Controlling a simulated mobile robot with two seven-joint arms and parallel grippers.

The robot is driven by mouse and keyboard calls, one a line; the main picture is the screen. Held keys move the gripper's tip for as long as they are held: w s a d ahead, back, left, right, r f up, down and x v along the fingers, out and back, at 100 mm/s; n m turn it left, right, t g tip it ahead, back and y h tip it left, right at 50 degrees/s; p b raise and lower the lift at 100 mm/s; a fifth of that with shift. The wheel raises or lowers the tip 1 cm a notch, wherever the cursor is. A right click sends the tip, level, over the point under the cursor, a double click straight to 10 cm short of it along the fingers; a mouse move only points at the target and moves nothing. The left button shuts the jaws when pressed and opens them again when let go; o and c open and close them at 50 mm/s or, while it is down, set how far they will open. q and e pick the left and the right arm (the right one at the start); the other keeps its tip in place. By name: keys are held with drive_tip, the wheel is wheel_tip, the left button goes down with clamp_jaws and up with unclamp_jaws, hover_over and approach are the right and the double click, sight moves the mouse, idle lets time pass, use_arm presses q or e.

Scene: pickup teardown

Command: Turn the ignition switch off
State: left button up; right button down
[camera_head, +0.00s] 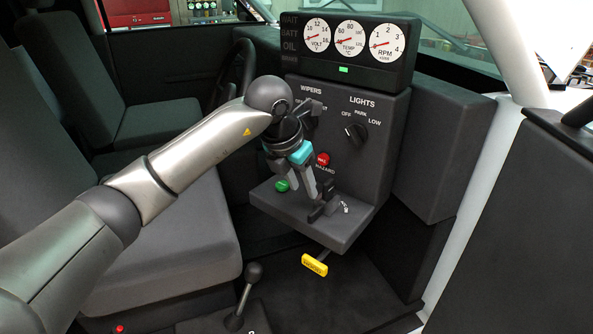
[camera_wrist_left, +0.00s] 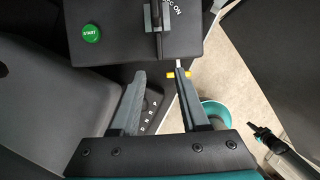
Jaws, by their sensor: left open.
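The ignition switch (camera_head: 325,208) is a dark lever on the front ledge of the dark dash console, with a partly hidden white label beside it. In the left wrist view the switch (camera_wrist_left: 157,30) shows as a thin dark bar standing upright in the picture, with the letters "ON" to its right. My left gripper (camera_head: 320,192) is open, its fingers pointing down at the switch in the head view. In the left wrist view the open fingertips (camera_wrist_left: 160,72) are apart with nothing between them, and the switch is just beyond them.
A green START button (camera_head: 282,186) is left of the switch. A red hazard knob (camera_head: 323,159) and the lights knob (camera_head: 356,132) are on the panel above. A yellow handle (camera_head: 315,265) hangs below the ledge. A floor shift lever (camera_head: 246,290) stands lower left.

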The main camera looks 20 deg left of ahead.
use_arm(q)
drive_tip(key=shift+v, duration=2.25)
